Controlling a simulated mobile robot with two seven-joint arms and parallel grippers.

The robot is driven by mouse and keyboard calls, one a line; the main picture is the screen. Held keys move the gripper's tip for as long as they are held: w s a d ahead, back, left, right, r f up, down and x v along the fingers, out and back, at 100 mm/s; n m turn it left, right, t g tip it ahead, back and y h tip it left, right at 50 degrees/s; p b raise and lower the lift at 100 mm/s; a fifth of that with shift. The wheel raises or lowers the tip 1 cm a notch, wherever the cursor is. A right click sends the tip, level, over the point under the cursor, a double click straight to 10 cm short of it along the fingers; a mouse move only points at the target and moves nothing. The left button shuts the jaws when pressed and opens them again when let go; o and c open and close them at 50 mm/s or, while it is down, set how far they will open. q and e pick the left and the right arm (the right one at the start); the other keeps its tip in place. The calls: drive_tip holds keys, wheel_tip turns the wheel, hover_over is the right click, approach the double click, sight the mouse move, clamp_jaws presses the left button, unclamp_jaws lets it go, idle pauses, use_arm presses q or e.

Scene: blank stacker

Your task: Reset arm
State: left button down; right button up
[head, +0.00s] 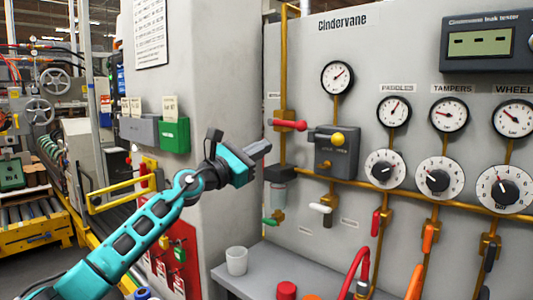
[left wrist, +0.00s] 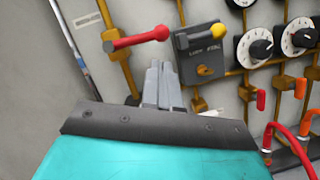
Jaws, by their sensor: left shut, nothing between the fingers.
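My left gripper (head: 259,148) shows in the head view at the end of my teal arm, raised in front of the grey column and pointing right toward the panel. In the left wrist view its two grey fingers (left wrist: 160,84) are together with nothing between them. The red-handled lever (head: 289,125) on the yellow pipe is just right of the gripper in the head view; it also shows above the fingers in the left wrist view (left wrist: 137,38). The grey box with a yellow knob (head: 337,151) is further right, and I see no contact. My right gripper is not in view.
The panel carries gauges (head: 337,78), dials (head: 384,169) and yellow pipes. A shelf (head: 262,262) below holds a white cup (head: 237,260), a red cap (head: 287,290) and a red hose (head: 357,262). A green box (head: 174,135) hangs on the column at the left.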

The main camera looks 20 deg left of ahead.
use_arm(q)
drive_tip(key=shift+f, duration=0.1)
idle(0.4)
drive_tip(key=s+d+f+n+y+p, duration=0.15)
drive_tip(key=s+f+n, duration=0.25)
drive_tip(key=f+n, duration=0.45)
drive_tip(key=s+d+f+n+y, duration=0.1)
drive_tip(key=s+d+f+n, duration=0.2)
drive_tip(key=f+n, duration=0.5)
drive_tip(key=s+d+f+n+y+p, duration=0.15)
drive_tip(key=s+f+n, duration=0.25)
drive_tip(key=f+n, duration=0.45)
drive_tip(key=s+d+f+n+g+y, duration=0.1)
drive_tip(key=s+f+n+g, duration=0.3)
drive_tip(key=s+f+n, duration=0.5)
drive_tip(key=s+f+n+g+y, duration=0.3)
drive_tip(key=s+f+n, duration=0.7)
drive_tip(key=s, duration=0.6)
wheel_tip(320, 180, down, 3)
drive_tip(key=shift+s+d+r+g+p, duration=0.15)
drive_tip(key=shift+s+d+g+p, duration=0.15)
drive_tip(key=shift+d+g, duration=0.15)
